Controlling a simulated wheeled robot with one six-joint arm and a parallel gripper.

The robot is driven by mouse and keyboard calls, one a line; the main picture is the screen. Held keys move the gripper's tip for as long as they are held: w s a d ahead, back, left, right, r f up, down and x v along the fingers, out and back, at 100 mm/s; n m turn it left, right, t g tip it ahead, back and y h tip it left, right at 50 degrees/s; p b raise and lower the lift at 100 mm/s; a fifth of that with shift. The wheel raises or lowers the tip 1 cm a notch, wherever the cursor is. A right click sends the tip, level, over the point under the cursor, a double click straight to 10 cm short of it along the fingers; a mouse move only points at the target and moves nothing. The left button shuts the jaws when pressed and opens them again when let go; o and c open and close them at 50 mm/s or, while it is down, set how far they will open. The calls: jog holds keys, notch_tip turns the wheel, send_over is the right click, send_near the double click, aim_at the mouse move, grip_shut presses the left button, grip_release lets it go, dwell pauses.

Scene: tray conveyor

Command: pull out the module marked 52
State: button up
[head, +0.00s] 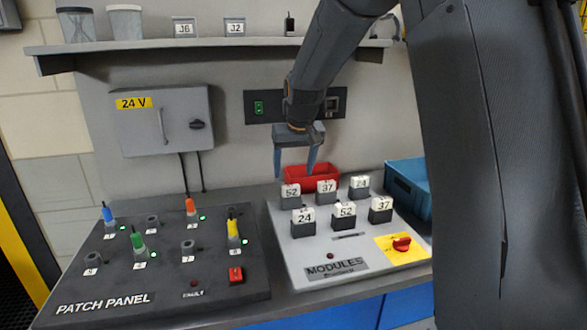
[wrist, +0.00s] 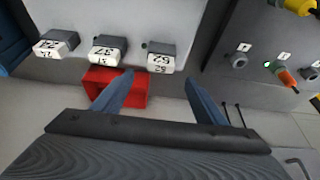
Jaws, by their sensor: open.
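Two modules in the head view bear 52. One is a dark block with a white label (head: 290,192) at the back left of the grey modules panel (head: 285,228). The other (head: 344,211) is in the front row, middle. My gripper (head: 294,174) is open and empty, pointing down just above and behind the back-left 52. In the wrist view my gripper (wrist: 158,78) spreads its two blue-grey fingers, with the upside-down 52 module (wrist: 161,60) a little beyond the gap between the tips. Neither finger appears to touch it.
Modules 37 (head: 326,187) and 24 (head: 359,184) share the back row; 24 (head: 303,217) and 37 (head: 380,206) flank the front 52. A red bin (head: 325,171) stands close behind. A blue crate (head: 408,190) is at right, the patch panel (head: 110,290) at left.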

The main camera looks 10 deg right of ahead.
aim_at(291, 186)
jog(key=shift+p+x, duration=0.75)
jog(key=shift+x, duration=2.75)
jog(key=c, duration=1.1)
jog(key=shift+c, duration=0.2)
jog(key=shift+r, duration=0.1)
jog(key=shift+s+r+p, duration=0.1)
jog(key=shift+r+p, duration=0.25)
jog(key=shift+r+p, duration=1.35)
jog(key=shift+r, duration=0.85)
jog(key=shift+r+p, duration=1.2)
jog(key=shift+r, duration=0.7)
